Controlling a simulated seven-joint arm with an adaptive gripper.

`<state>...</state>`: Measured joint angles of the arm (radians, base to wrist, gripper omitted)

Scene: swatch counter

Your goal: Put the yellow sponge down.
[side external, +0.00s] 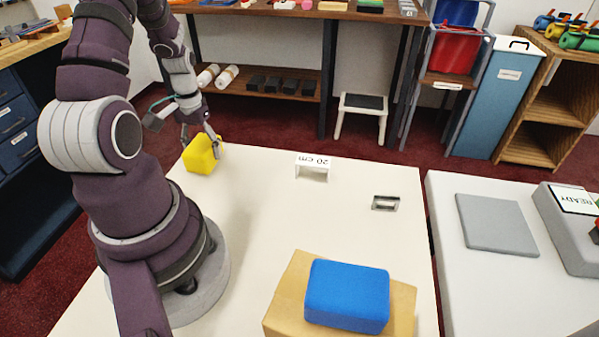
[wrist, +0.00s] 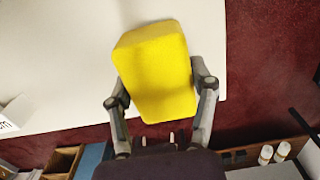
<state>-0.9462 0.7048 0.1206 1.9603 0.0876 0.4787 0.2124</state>
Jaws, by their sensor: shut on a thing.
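The yellow sponge (side external: 199,157) is at the far left corner of the white table (side external: 245,190) in the side view. My gripper (side external: 203,146) is shut on it, with the arm reaching over from the left. In the wrist view the yellow sponge (wrist: 155,70) sits tilted between the two fingers of my gripper (wrist: 158,88), one on each side. There the table's edge passes behind the sponge, with red floor beyond it. I cannot tell whether the underside of the sponge touches the table.
A blue sponge (side external: 346,294) lies on a tan block (side external: 283,299) at the front. A white "20 cm" stand (side external: 313,163) and a small metal-framed piece (side external: 385,203) stand on the table. The table between them is clear. A second table (side external: 475,290) adjoins across a gap.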

